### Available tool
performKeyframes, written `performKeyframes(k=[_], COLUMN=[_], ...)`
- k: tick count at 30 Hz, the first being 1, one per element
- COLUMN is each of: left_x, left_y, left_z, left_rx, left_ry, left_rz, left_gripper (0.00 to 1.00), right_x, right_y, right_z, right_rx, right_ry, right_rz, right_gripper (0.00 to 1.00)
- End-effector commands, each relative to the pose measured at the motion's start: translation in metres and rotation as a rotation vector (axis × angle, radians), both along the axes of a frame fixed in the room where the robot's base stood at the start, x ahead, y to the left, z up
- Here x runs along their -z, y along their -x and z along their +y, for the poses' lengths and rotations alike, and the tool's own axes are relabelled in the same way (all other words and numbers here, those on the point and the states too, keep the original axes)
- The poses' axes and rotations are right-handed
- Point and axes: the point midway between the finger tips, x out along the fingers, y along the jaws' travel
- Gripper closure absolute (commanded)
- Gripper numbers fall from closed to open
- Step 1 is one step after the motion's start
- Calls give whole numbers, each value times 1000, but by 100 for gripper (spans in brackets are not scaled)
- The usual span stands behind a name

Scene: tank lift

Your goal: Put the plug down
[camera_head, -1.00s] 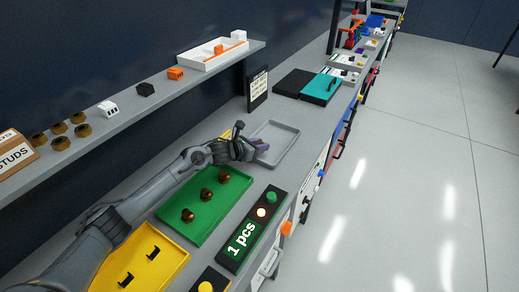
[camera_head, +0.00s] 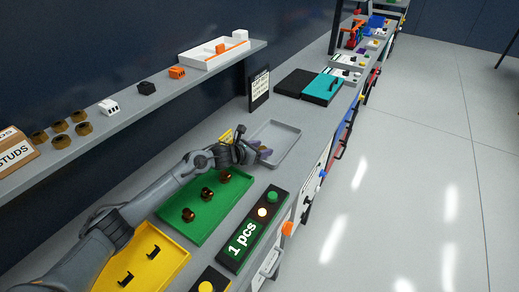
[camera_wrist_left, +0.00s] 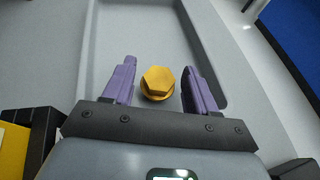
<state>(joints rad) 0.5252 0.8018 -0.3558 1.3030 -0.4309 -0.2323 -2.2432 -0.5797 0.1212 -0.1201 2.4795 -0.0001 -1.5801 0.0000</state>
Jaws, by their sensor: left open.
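My left gripper (camera_head: 262,152) is over the near left part of the grey tray (camera_head: 291,148). In the left wrist view its purple fingers (camera_wrist_left: 160,78) are open, one on each side of a yellow hex-headed plug (camera_wrist_left: 157,84). Gaps show between the plug and both fingers. The plug appears upright in the grey tray (camera_wrist_left: 88,45), with its hex head towards the camera. Its underside is hidden. In the head view I cannot make out the plug behind the gripper. My right gripper is not in view.
A green tray (camera_head: 231,203) with brown plugs and a yellow tray (camera_head: 172,258) with black parts lie nearer on the bench. A display box reading "1 pcs" (camera_head: 243,240) stands beside the green tray. A black sign (camera_head: 259,90) stands behind. The grey tray's far part is clear.

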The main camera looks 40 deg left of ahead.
Motion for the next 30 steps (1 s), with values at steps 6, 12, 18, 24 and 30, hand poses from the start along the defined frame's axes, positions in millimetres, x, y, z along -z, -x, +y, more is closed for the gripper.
performKeyframes(k=[6,12,18,24,30], left_x=[-6,-16,-30,-40,-46], left_y=[4,30,65,90,105], left_z=[2,5,11,14,16], left_rx=[0,1,0,-1,-1], left_ry=[-2,-6,-7,-4,-1], left_rz=[0,2,3,2,1], left_gripper=[43,43,43,43,43], right_x=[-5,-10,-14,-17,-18], right_y=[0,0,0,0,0], right_z=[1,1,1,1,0], right_rx=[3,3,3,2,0], right_ry=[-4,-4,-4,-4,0], right_rz=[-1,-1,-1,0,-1], right_gripper=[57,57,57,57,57])
